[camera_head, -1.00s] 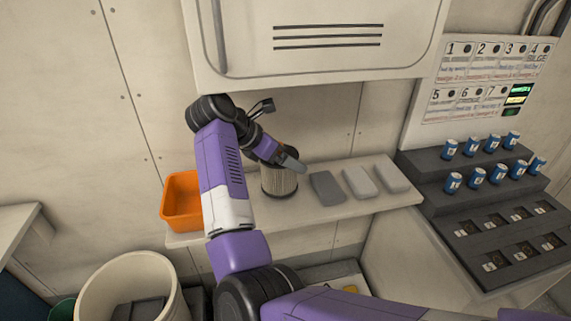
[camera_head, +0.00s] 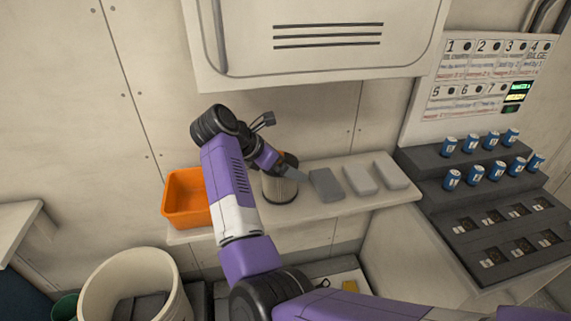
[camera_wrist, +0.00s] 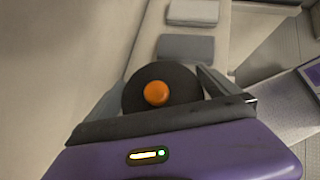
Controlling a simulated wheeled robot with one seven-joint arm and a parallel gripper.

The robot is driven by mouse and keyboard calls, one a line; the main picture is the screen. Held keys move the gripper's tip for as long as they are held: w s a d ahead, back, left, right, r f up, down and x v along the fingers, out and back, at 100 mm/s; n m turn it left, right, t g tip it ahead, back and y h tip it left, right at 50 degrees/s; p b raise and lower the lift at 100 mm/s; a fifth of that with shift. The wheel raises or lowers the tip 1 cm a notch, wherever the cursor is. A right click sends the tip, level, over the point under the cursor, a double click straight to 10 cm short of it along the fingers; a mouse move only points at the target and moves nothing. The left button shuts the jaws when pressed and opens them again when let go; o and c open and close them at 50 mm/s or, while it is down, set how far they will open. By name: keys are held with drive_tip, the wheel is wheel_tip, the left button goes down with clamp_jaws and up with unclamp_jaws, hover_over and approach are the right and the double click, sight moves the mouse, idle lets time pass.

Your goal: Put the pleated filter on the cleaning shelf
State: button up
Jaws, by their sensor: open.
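The pleated filter (camera_head: 279,189) stands upright on the wall shelf (camera_head: 318,212), between an orange bin and grey blocks. In the wrist view its round dark top (camera_wrist: 133,88) with an orange knob (camera_wrist: 156,93) faces the camera. My gripper (camera_head: 290,172) is open at the top of the filter. In the wrist view my gripper (camera_wrist: 160,88) has one finger on each side of the dark top. I cannot tell whether the fingers touch it. My gripper and wrist hide part of the filter's top in the head view.
The orange bin (camera_head: 186,198) is left of the filter. Several grey blocks (camera_head: 326,185) lie to its right. A cabinet (camera_head: 320,60) hangs above the shelf. A stepped dark rack (camera_head: 470,190) with blue cans is at right. A cream bucket (camera_head: 95,290) stands at lower left.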

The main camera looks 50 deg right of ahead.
drive_tip(key=b+v, duration=0.1)
drive_tip(key=v, duration=0.4)
drive_tip(key=shift+w+b, duration=0.1)
drive_tip(key=shift+b, duration=0.2)
drive_tip(key=w+a+b, duration=0.2)
drive_tip(key=a+b, duration=0.1)
drive_tip(key=a, duration=0.8)
drive_tip(key=shift+a, duration=0.4)
drive_tip(key=shift+w+r, duration=0.1)
drive_tip(key=shift+r, duration=0.05)
